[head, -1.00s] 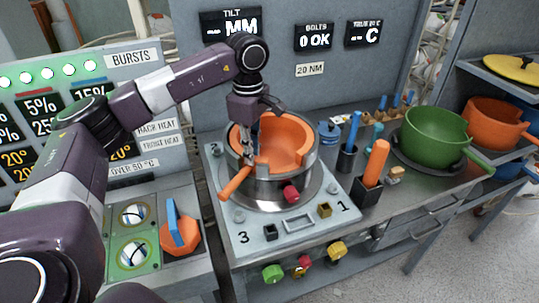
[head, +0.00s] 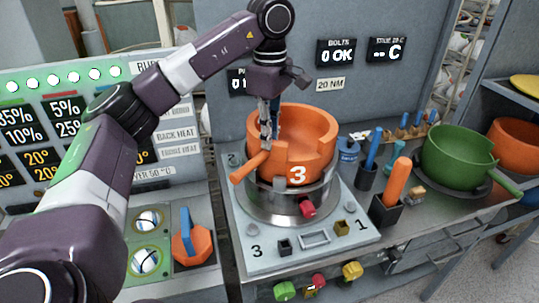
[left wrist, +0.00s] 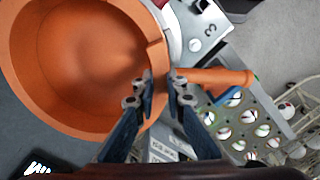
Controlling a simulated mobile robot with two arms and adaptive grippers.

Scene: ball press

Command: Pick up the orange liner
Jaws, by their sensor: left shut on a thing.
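The orange liner (head: 315,153) is an orange bowl with a side handle and a white 3 on its wall. In the head view it is raised, its lower part at or just above the rim of the steel pot (head: 290,198). My left gripper (head: 265,142) is shut on the liner at its left side, near the handle. In the left wrist view the liner (left wrist: 85,60) fills the upper left, with the fingers (left wrist: 160,88) on its wall beside the handle. Whether its bottom is clear of the pot is hidden. My right gripper is not in view.
The pot stands on a grey plate (head: 335,240) with small blocks. To its right are an orange-handled tool (head: 395,182) in a black holder, blue tools and a green pot (head: 455,155). An orange block with a blue handle (head: 189,240) lies at the left.

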